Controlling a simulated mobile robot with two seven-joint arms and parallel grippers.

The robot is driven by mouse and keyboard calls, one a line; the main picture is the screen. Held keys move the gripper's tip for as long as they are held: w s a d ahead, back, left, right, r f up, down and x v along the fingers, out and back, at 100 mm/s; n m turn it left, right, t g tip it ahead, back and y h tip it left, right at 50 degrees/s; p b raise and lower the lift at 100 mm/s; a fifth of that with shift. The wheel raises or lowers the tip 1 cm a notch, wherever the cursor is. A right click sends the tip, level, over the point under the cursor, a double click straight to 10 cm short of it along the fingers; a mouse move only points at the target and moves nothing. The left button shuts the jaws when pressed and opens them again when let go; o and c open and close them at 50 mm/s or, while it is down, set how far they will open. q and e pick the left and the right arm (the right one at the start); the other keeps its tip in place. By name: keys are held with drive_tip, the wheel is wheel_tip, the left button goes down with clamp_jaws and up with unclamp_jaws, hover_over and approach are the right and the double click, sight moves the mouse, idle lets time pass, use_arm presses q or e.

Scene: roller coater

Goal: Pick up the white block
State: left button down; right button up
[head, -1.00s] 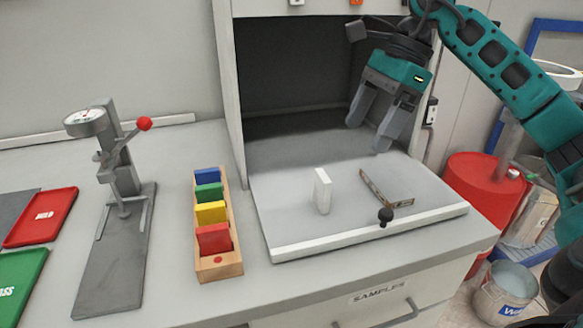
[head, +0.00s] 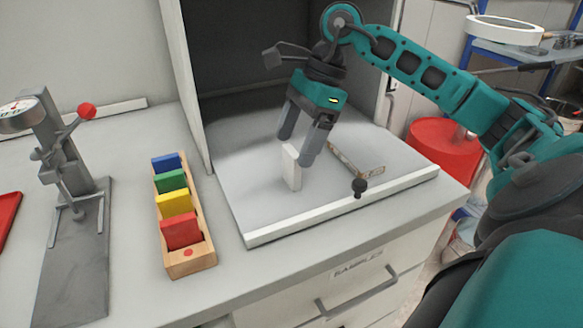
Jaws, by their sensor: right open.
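The white block (head: 291,168) stands upright on the grey board inside the open front of the booth. My right gripper (head: 297,150) is open and points down at the block. Its two fingers appear to either side of the block's top, with the right finger close to the block's right edge. Whether the fingers touch the block, or how far they are in front of or behind it, I cannot tell. My left gripper is not in view.
A flat bar tool (head: 354,165) and a black knob (head: 359,186) are right of the block. A wooden rack (head: 190,262) with coloured blocks stands to the left, beside a gauge stand (head: 72,170). The booth's left wall (head: 186,80) rises behind. A red drum (head: 445,150) is at right.

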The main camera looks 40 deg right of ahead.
sight(291, 168)
drive_tip(key=shift+x, duration=1.45)
drive_tip(key=shift+c, duration=0.5)
drive_tip(key=c, duration=1)
drive_tip(key=shift+r, duration=0.1)
